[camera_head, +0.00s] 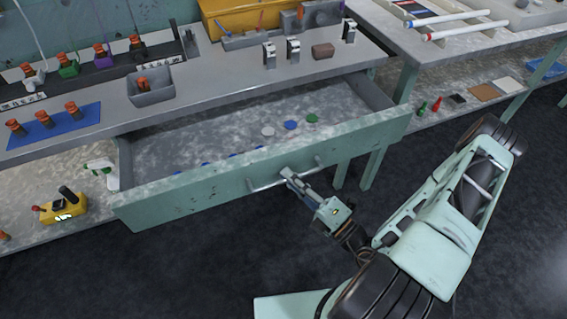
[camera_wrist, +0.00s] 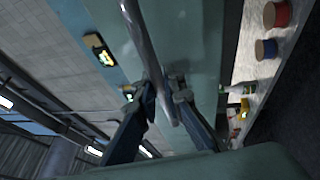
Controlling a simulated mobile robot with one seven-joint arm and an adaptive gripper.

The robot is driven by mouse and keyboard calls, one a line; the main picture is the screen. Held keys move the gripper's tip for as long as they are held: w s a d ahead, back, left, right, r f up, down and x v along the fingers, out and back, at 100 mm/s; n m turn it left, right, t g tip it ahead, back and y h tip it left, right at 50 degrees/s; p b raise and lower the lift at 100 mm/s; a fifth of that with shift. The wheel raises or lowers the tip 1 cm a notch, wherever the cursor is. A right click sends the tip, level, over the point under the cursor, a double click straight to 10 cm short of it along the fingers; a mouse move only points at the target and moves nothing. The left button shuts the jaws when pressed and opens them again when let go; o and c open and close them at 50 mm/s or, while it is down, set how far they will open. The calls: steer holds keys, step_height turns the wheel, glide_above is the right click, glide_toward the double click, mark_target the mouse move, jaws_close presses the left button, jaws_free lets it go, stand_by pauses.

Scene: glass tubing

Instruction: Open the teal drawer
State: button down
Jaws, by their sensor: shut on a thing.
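The teal drawer (camera_head: 200,196) is pulled well out from under the grey workbench in the head view. Its inside shows, with several small discs, among them a green disc (camera_head: 312,118) and a blue disc (camera_head: 291,125). A metal bar handle (camera_head: 262,186) runs along the drawer front. My gripper (camera_head: 289,174) is shut on this handle near its middle. In the wrist view the handle (camera_wrist: 138,35) passes between the two fingers of my gripper (camera_wrist: 166,98), in front of the teal drawer face (camera_wrist: 185,40).
A grey bin (camera_head: 150,88), a blue mat (camera_head: 62,126) and small metal fixtures (camera_head: 269,55) stand on the bench above. A yellow device (camera_head: 66,207) and a white-green spray bottle (camera_head: 103,172) are on the lower shelf at left. The dark floor before the drawer is clear at left.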

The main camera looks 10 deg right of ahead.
steer(key=shift+s+d, duration=0.2)
steer(key=shift+s, duration=0.45)
steer(key=c, duration=2)
jaws_free()
steer(key=shift+r, duration=0.1)
